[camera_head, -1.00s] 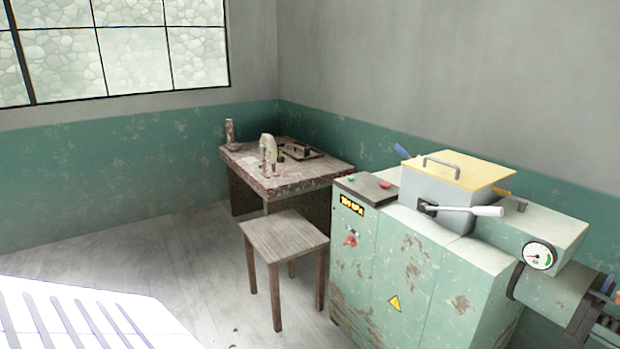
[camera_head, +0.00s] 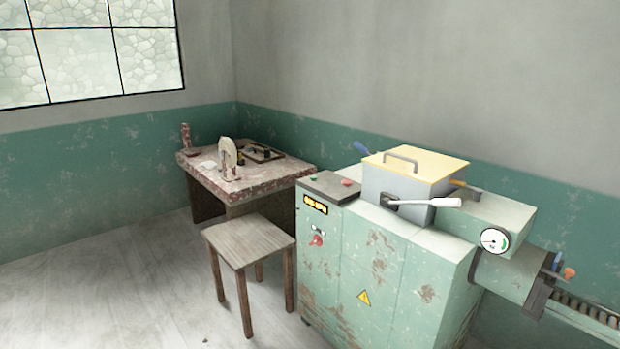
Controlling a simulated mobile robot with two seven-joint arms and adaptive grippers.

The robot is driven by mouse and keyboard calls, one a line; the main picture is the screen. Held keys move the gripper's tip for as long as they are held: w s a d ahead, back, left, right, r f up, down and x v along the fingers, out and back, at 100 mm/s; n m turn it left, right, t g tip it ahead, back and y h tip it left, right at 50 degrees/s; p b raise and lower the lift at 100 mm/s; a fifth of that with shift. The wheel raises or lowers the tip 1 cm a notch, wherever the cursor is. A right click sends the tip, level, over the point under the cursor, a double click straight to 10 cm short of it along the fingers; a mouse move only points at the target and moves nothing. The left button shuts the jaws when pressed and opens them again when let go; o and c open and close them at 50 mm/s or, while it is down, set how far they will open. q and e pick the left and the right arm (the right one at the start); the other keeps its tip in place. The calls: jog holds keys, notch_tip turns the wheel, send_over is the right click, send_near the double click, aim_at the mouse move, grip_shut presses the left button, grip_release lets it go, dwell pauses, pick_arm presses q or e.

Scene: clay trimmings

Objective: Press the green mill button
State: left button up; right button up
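The green mill button (camera_head: 314,178) is a small green spot on a dark control panel (camera_head: 330,188) on top of the mill's left end. A red button (camera_head: 346,183) sits to its right on the same panel. The mill (camera_head: 390,270) is a worn pale-green cabinet with a yellow-lidded hopper (camera_head: 415,165), a white-handled lever (camera_head: 430,202) and a round gauge (camera_head: 494,240). Neither of my grippers shows in the head view.
A wooden stool (camera_head: 248,243) stands left of the mill's front. A stained table (camera_head: 250,185) with several tools is behind it. A roller conveyor (camera_head: 590,312) runs off at the right. The floor at the lower left is clear.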

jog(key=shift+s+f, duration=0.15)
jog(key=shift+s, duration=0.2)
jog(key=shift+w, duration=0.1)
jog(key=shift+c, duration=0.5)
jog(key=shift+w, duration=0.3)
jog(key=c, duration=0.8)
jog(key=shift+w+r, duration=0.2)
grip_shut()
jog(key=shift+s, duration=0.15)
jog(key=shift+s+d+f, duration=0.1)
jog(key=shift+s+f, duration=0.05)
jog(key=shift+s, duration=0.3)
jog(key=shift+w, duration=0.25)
